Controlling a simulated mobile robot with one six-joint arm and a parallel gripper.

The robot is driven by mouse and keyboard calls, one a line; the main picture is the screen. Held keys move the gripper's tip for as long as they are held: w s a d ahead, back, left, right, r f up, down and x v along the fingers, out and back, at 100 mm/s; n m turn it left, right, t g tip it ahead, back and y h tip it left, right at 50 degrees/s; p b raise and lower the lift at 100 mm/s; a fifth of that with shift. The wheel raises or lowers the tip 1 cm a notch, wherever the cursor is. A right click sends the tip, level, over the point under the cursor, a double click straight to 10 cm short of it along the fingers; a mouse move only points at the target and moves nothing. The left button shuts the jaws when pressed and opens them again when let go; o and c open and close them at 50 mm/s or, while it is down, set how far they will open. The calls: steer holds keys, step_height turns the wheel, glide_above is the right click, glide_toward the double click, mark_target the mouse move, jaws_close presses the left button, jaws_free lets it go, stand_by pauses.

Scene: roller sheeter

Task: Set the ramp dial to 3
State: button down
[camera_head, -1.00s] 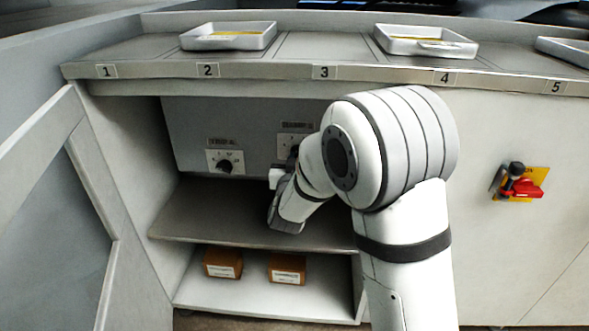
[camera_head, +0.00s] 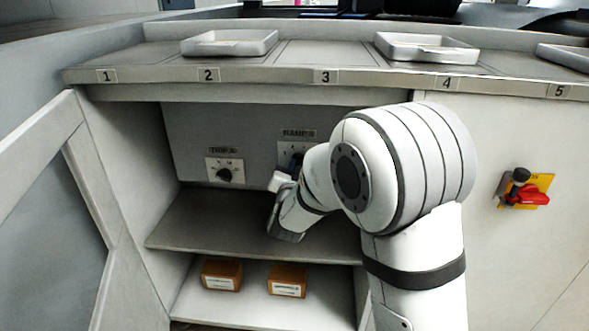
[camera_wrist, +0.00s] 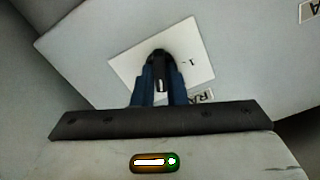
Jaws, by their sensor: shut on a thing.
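The ramp dial is a black knob (camera_wrist: 160,57) on a white plate (camera_wrist: 190,66) with small marks. In the head view its plate (camera_head: 286,150) sits on the grey back panel of the open cabinet, under a dark label. My gripper (camera_wrist: 160,88) has blue fingers on both sides of the knob and is shut on it. In the head view my gripper (camera_head: 297,160) and wrist cover much of this dial. I cannot read the dial's setting; one digit, like a 1, shows at the plate's right in the wrist view.
A second dial (camera_head: 225,174) sits to the left on the same panel. A shelf (camera_head: 215,222) lies below, with two brown boxes (camera_head: 221,274) (camera_head: 288,280) under it. An open door (camera_head: 60,180) stands at left. A red switch (camera_head: 524,195) is at right.

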steer(key=c, duration=1.5)
jaws_free()
steer(key=shift+o, duration=0.2)
steer(key=s+p, duration=0.2)
steer(key=s, duration=0.5)
steer(key=shift+s+a, duration=0.15)
steer(key=shift+s, duration=0.25)
